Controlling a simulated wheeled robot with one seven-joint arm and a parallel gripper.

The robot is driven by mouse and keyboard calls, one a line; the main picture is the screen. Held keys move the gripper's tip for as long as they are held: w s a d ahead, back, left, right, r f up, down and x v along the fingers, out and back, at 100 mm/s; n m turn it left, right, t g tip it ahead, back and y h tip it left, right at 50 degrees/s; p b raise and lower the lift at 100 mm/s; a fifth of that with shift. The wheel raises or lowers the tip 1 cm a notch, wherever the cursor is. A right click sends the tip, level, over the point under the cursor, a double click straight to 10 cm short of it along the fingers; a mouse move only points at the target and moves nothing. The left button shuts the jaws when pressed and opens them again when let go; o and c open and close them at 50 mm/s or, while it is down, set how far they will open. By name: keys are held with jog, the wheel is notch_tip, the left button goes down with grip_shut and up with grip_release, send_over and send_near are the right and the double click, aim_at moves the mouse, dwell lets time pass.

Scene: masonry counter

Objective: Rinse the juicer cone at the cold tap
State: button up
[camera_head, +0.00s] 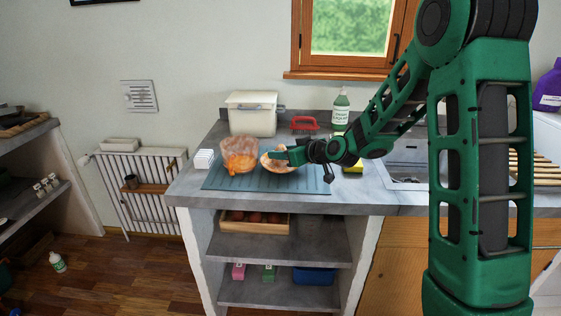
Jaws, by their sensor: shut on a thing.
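My gripper (286,155) is over the blue-grey ribbed mat on the counter. It is shut on a small pale, peach-toned round piece (276,165), which looks like the juicer cone. The gripper covers part of it, and I cannot tell whether it touches the mat. A clear bowl (240,148) with orange contents stands just left of it. The sink (405,170) is to the right, partly behind my arm. I cannot make out the cold tap; my arm covers much of that area.
The mat (225,181) lies near the counter's front edge. Behind it stand a white lidded bin (252,115), a red-handled brush (304,123) and a green-labelled bottle (341,110). A yellow sponge (353,167) lies between mat and sink. White blocks (203,160) sit at the left.

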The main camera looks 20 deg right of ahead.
notch_tip(320, 180, down, 3)
jog(key=shift+r, duration=0.15)
jog(key=o, duration=1.1)
jog(key=v, duration=1.2)
jog(key=shift+s, duration=0.1)
jog(key=s+d+f+g, duration=0.1)
jog(key=s, duration=0.1)
jog(key=s+d+g+h, duration=0.1)
jog(key=s, duration=0.2)
jog(key=s+d+f+m+g+h, duration=0.1)
jog(key=s, duration=0.1)
jog(key=shift+s+d+f, duration=0.2)
jog(key=shift+f, duration=0.15)
jog(key=s+d+m+g+h, duration=0.1)
jog(key=s+d+m+g, duration=0.2)
jog(key=s, duration=0.7)
jog(key=s+d+m+g+h, duration=0.1)
jog(key=s+d+m+g, duration=0.2)
jog(key=s, duration=0.8)
jog(key=s+d+m+g+h, duration=0.1)
jog(key=s+d+m+g, duration=0.2)
jog(key=s, duration=0.8)
jog(key=shift+d+r+m+h, duration=0.3)
jog(key=shift+d+m+h, duration=0.1)
jog(key=shift+d+m, duration=0.6)
